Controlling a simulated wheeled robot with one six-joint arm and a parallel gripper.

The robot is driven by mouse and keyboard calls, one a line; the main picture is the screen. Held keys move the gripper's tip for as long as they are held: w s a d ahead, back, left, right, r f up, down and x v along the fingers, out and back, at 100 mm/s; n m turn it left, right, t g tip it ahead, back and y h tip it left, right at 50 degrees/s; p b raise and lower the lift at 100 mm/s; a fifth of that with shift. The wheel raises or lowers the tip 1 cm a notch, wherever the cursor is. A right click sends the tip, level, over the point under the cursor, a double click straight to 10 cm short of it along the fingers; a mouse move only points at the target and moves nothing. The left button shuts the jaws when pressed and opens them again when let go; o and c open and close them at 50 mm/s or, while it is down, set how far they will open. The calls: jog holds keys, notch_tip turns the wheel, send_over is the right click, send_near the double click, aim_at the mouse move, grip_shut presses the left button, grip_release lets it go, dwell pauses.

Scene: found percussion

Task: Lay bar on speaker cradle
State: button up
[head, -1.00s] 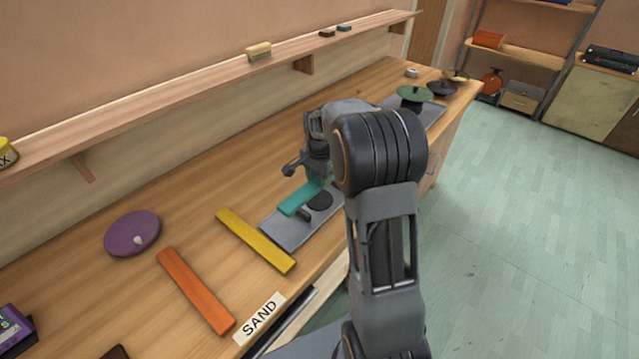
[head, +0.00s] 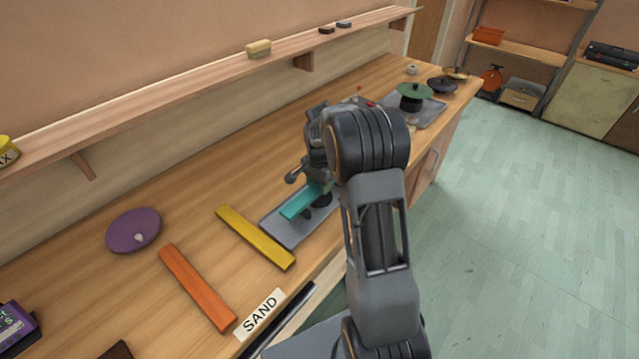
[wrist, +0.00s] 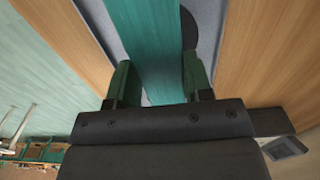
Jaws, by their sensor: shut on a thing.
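The teal bar (head: 298,204) is in my gripper (head: 318,183), its free end reaching to the lower left. In the wrist view the bar (wrist: 148,40) runs between the two fingers of my gripper (wrist: 158,80), which is shut on it. Below lies a grey plate (head: 283,237) with dark parts on it, seemingly the speaker cradle. A dark round piece (head: 323,200) shows beside the bar, and a dark edge (wrist: 189,40) shows at the bar's right in the wrist view. The bar partly hides the cradle; I cannot tell whether they touch.
A yellow bar (head: 255,238) lies just left of the plate, with an orange bar (head: 197,288) farther left. A purple disc (head: 133,230) lies near the wall. A second grey tray (head: 432,112) carries a green lidded piece (head: 412,92) at the far end.

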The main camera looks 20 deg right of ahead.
aim_at(319, 186)
jog(key=shift+f+b, duration=0.3)
jog(key=shift+f, duration=0.2)
jog(key=o, duration=1)
jog(key=shift+r+p, duration=0.45)
jog(key=shift+r, duration=0.1)
notch_tip(319, 186, up, 12)
jog(key=s+a+r+n+t, duration=0.1)
jog(key=s+a+r+n, duration=0.15)
jog(key=s, duration=0.35)
jog(key=s+a+r+n+t, duration=0.1)
jog(key=s+a+r+n, duration=0.1)
jog(key=s+a+n, duration=0.25)
jog(key=shift+s+a+f+n+t+b, duration=0.15)
jog(key=shift+s+a+f+n+t, duration=0.3)
jog(key=shift+s+n, duration=1)
jog(key=shift+s+a+f+n+t+b, duration=0.1)
jog(key=shift+s+a+f+n+t, duration=0.4)
jog(key=shift+s, duration=1.85)
jog(key=shift+s+a+f+n+t+b, duration=0.15)
jog(key=shift+s+a+n, duration=0.75)
jog(key=shift+s, duration=1)
jog(key=shift+d, duration=0.15)
